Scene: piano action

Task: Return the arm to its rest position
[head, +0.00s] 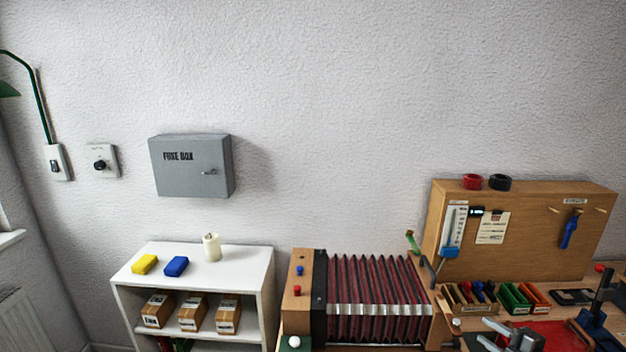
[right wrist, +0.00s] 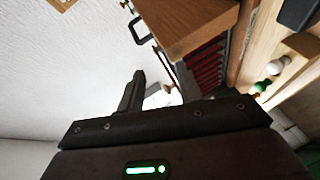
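My right gripper (right wrist: 160,86) shows from close up in the right wrist view. Its two dark fingers stand apart, with a clear gap between them and nothing gripped. A pale thing shows beyond the gap. In the head view, what looks like the same gripper (head: 510,338) is at the lower edge, over the bench and right of the red bellows (head: 375,295). It is partly cut off there. The bellows also show in the right wrist view (right wrist: 205,62), beyond the fingers and under a wooden end. My left gripper is not in view.
A wooden tool board (head: 520,255) stands at the back of the bench, behind small coloured trays (head: 515,298). A dark blue vise-like tool (head: 597,320) is at the far right. A white shelf (head: 265,270) holds boxes, blocks and a candle.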

